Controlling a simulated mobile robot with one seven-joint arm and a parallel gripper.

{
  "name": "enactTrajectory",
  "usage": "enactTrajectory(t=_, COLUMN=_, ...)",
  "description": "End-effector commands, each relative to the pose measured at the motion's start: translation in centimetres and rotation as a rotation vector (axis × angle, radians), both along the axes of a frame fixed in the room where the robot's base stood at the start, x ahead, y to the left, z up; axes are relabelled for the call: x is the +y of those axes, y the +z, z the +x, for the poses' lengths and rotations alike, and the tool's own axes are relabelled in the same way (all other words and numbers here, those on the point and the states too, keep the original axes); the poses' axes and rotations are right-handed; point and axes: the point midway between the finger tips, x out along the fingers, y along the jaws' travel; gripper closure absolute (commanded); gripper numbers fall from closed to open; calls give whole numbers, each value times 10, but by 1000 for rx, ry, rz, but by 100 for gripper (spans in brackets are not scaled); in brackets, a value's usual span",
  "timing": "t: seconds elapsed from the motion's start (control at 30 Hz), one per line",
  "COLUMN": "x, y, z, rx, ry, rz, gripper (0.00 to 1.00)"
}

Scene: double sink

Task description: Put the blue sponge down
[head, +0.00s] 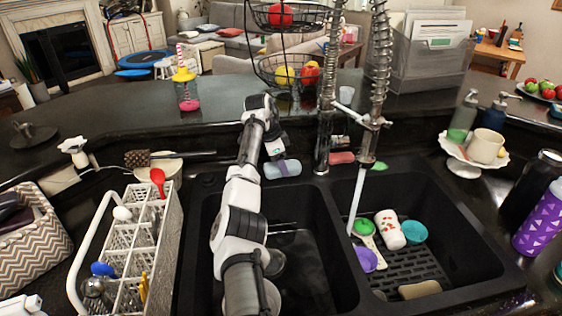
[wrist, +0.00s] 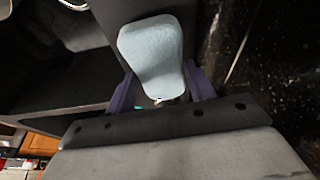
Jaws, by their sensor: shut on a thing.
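The light blue sponge (head: 271,170) is at the back edge of the double sink, left of the tall faucet in the head view. In the wrist view the sponge (wrist: 150,48) sticks out between the two purple fingers of my gripper (wrist: 162,88). The sponge is at or just above the dark sink rim; I cannot tell whether it touches. Its side toward the palm is hidden in the wrist view.
The faucet (head: 327,100) stands close to the right of my gripper. A pink sponge (head: 342,157) lies on the ledge beyond it. A white rack (head: 140,230) stands left.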

Motion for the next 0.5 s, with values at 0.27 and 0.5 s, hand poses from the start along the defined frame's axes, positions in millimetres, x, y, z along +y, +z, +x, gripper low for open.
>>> enactTrajectory(t=0.27, x=0, y=-8, z=0, rx=-1, ry=-1, rz=0, gripper=64)
enactTrajectory(t=0.5, x=0, y=-9, z=0, rx=-1, ry=0, rz=0, gripper=28)
